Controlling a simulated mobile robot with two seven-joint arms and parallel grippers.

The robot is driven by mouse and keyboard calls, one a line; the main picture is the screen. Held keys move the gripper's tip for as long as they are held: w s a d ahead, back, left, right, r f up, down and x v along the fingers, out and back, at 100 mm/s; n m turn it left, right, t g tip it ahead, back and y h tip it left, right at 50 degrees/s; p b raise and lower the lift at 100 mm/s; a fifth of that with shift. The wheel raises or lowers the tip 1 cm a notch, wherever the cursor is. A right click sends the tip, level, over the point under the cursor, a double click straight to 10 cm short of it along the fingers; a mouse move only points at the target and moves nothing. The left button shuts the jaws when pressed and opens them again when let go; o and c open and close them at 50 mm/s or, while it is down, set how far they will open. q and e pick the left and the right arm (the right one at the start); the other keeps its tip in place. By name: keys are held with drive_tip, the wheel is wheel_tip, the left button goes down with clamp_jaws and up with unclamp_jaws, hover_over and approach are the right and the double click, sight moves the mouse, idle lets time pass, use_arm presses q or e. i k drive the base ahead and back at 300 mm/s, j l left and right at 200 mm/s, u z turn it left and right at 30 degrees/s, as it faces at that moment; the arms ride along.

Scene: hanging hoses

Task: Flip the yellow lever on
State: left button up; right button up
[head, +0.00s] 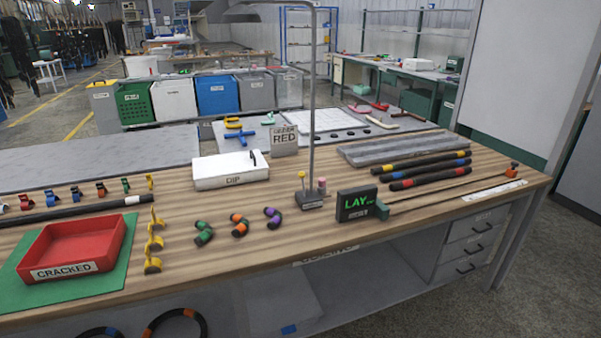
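No part is clearly marked as the yellow lever. A small upright stem with a yellow tip (302,177) stands on the dark base (311,199) of a tall grey pole, beside a pink-topped stem (321,186). It looks lever-like, but it is too small to tell its setting. Yellow clip-like pieces (154,242) stand in a row right of the red tray, and another small yellow piece (150,182) stands behind them. Neither of my grippers is in view.
The wooden bench holds a red tray labelled CRACKED (72,250), a white DIP box (230,170), a black sign with green LAY lettering (356,204), banded black hoses (430,176) and a long thin rod (450,188).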

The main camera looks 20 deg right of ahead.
sight(302, 175)
drive_tip(key=l+u, duration=0.2)
drive_tip(key=l, duration=0.35)
drive_tip(key=l+u, duration=0.15)
drive_tip(key=l, duration=0.45)
drive_tip(key=l+u, duration=0.2)
drive_tip(key=l, duration=0.35)
drive_tip(key=k+l+u, duration=0.15)
drive_tip(key=l, duration=0.4)
drive_tip(key=l+u, duration=0.2)
drive_tip(key=l, duration=0.35)
drive_tip(key=k+l+u, duration=0.15)
drive_tip(key=l, duration=0.4)
